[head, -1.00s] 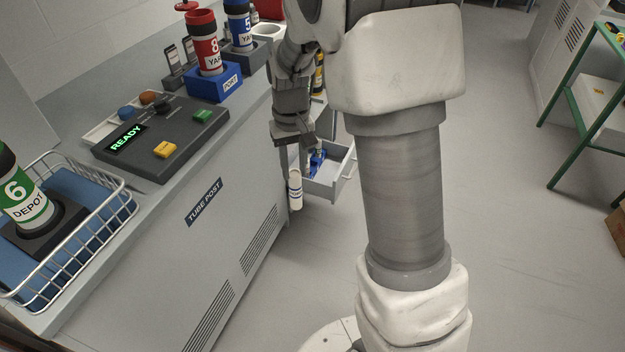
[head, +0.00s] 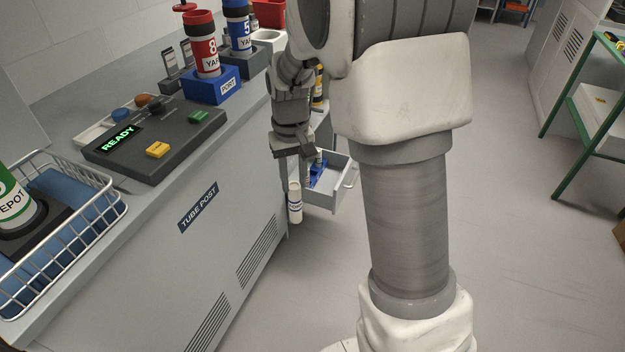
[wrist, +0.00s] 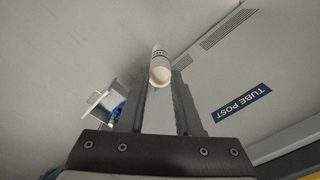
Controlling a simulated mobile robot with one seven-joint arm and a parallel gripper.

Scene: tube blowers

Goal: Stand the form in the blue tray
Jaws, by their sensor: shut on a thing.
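The form, a white roll with blue print (head: 294,202), hangs roughly upright from my gripper (head: 295,182), beside the cabinet front. In the wrist view the form (wrist: 160,68) sits between the tips of my two fingers (wrist: 161,84), which are shut on it. A small blue tray (head: 318,172) is in the open grey drawer (head: 325,198), right of and behind the form in the head view. The blue tray also shows in the wrist view (wrist: 118,112), left of my fingers. My gripper partly hides the drawer, and the tray's inside is unclear. The form is apart from the tray.
The tube post cabinet (head: 200,250) stands on the left, with a control panel (head: 155,140) reading READY. A red carrier (head: 201,45) and a blue carrier (head: 237,25) stand on top. A wire basket (head: 110,190) is at the left. The floor on the right is free.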

